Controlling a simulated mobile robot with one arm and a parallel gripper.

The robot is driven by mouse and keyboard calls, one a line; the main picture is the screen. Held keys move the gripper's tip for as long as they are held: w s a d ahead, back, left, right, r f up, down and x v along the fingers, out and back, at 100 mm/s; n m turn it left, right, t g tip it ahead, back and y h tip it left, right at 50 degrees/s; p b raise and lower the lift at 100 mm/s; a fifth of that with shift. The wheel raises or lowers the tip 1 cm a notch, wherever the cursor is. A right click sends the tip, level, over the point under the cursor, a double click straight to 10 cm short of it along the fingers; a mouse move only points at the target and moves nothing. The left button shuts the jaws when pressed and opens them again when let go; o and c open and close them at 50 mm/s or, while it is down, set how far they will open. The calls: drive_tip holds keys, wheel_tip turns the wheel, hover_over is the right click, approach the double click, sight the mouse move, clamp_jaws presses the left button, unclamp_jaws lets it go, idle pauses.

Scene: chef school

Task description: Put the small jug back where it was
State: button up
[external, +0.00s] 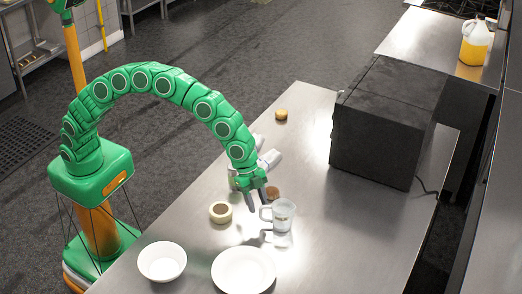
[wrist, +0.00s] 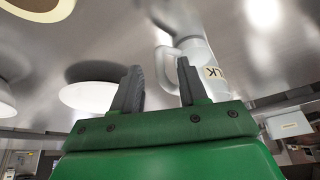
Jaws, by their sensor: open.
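The small jug (external: 284,212) is clear to whitish with a side handle and stands upright on the steel table. In the wrist view the jug (wrist: 203,58) shows a pale label with dark letters, partly behind the right finger. My gripper (external: 258,199) is at the jug's left, close to the handle, with its fingers pointing down. In the wrist view my gripper (wrist: 160,84) is open, and the handle appears between its two grey fingers. Nothing is held. I cannot tell whether a finger touches the jug.
A white plate (external: 243,271) and white bowl (external: 162,261) are at the near end. A round pale pot (external: 220,212) is left of the jug, with a brown item (external: 273,192) behind it. A large black box (external: 385,125) stands at right. The far-left table is mostly clear.

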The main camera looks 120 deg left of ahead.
drive_tip(key=v, duration=1)
